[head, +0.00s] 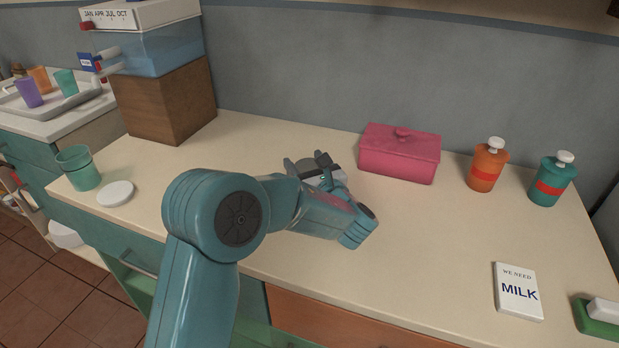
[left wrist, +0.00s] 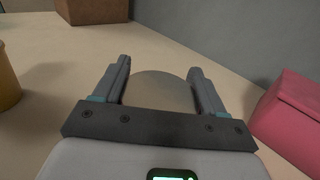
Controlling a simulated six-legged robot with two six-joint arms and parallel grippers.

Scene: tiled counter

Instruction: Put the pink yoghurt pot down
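My left gripper (head: 309,163) is low over the middle of the counter, left of the pink lidded box. In the left wrist view its two fingers (left wrist: 160,70) stand apart, one on each side of a round, pale-topped pot (left wrist: 163,90) that fills the gap between them. In the head view only a grey-white bit of this pot (head: 323,176) shows behind my wrist. I see no pink side on it, and I cannot tell whether its base touches the counter. My right gripper is in neither view.
The pink lidded box (head: 400,155) stands close on the right. A wooden block (head: 168,98) is at the back left. A yellow pot (left wrist: 6,82) shows at the left wrist view's edge. Orange (head: 487,167) and teal (head: 552,181) bottles stand right. The counter's front middle is clear.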

